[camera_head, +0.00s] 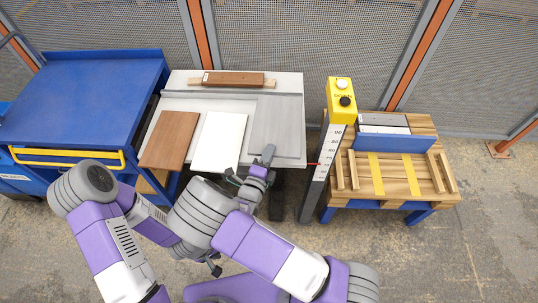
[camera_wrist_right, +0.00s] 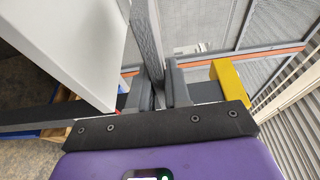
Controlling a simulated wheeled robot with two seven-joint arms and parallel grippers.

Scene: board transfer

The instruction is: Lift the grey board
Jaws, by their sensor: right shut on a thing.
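The grey board (camera_head: 275,122) is at the right end of the white table (camera_head: 292,84), beside a white board (camera_head: 218,142) and a brown board (camera_head: 169,138). My right gripper (camera_head: 262,165) is at its near edge. In the right wrist view the gripper (camera_wrist_right: 165,92) is shut on the grey board (camera_wrist_right: 147,38), which shows nearly edge-on between the fingers. I cannot tell whether the board rests flat on the table or is slightly clear of it.
A wooden bar (camera_head: 233,79) lies at the table's back. A blue cart (camera_head: 90,88) stands to the left. A grey post with a yellow top (camera_head: 341,103) stands close to the right, before a pallet-topped stand (camera_head: 388,182) with a blue-sided holder (camera_head: 395,143).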

